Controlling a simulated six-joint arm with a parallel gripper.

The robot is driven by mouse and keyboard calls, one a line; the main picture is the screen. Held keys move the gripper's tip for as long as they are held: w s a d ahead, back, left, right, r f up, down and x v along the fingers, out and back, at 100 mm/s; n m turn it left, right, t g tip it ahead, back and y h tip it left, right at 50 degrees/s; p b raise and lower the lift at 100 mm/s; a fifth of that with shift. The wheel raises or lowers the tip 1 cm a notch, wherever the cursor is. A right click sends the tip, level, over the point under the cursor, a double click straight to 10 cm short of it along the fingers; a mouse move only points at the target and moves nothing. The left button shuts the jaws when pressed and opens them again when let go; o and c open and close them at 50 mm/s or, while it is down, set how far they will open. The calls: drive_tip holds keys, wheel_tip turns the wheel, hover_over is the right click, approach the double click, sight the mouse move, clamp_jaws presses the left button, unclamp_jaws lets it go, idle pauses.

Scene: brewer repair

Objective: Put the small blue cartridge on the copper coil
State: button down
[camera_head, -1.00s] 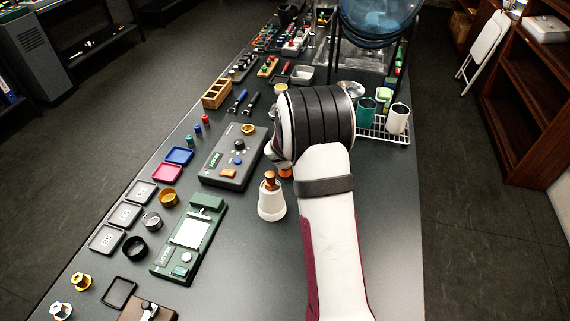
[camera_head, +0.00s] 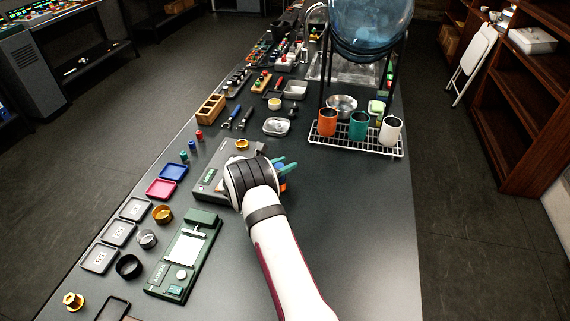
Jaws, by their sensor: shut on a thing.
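My gripper (camera_head: 284,174) is over the table, just right of the grey control box (camera_head: 212,184), largely hidden behind my wrist. Teal finger-like parts stick out to the right, with a small blue thing (camera_head: 284,181) and a bit of orange beside them. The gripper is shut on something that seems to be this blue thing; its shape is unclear. Near the back left edge stand small cylinders: a red one (camera_head: 199,135), a blue one (camera_head: 192,145) and a green one (camera_head: 184,156). The copper-topped white stand, which may carry the coil, is out of sight, probably behind my arm.
A wire rack (camera_head: 360,142) with orange, green and white cups stands right, below a blue water globe (camera_head: 372,22). The right front of the table is clear.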

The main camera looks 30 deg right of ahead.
drive_tip(key=shift+f, duration=0.1)
drive_tip(key=c, duration=0.5)
unclamp_jaws()
